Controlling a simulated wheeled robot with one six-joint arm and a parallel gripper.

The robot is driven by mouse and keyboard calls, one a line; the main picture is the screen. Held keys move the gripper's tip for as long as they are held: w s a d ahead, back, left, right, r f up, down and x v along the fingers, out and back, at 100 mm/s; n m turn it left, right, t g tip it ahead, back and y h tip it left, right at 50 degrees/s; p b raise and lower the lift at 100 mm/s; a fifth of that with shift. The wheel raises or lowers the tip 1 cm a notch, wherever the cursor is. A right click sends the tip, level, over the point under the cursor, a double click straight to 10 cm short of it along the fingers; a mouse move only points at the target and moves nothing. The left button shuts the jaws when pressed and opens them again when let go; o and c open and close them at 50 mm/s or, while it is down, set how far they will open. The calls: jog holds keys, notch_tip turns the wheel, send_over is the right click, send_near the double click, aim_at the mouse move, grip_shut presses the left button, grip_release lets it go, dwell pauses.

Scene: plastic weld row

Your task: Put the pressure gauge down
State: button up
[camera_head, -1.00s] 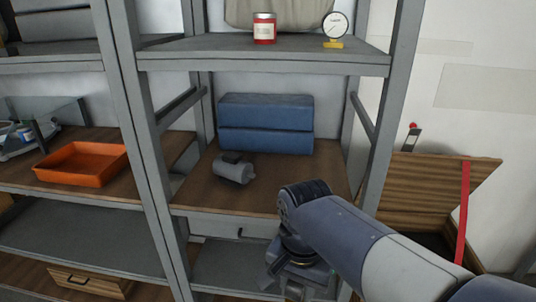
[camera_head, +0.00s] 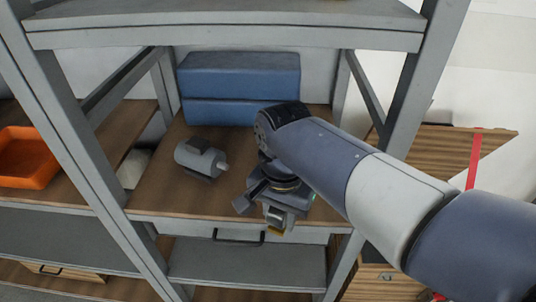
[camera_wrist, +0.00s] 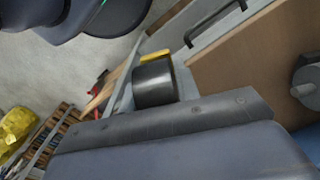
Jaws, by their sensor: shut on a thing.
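My gripper (camera_head: 273,212) is shut on the pressure gauge (camera_wrist: 153,82), which shows in the wrist view as a short black cylinder with a yellow foot. Its dial face is turned out of sight. In the head view only a small yellow part of it (camera_head: 278,231) shows below the jaws. The gripper points down in front of the right part of the brown shelf board (camera_head: 165,202), near its front edge. I cannot tell whether the gauge is over the board or just in front of it.
A grey motor (camera_head: 200,157) lies on the board left of my gripper. Blue boxes (camera_head: 240,90) stand at the back. A drawer with a dark handle (camera_head: 239,237) is below. Grey posts (camera_head: 405,85) flank the bay. Board left of the motor is clear. An orange tray (camera_head: 25,165) is farther left.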

jog(key=w, duration=1.5)
jog(key=shift+d+p, duration=0.25)
jog(key=shift+p, duration=0.05)
jog(key=shift+w+f, duration=0.2)
jog(key=shift+w, duration=0.1)
jog(key=shift+f+b, duration=0.3)
jog(key=shift+f, duration=1.25)
jog(key=shift+f, duration=0.2)
jog(key=o, duration=1.1)
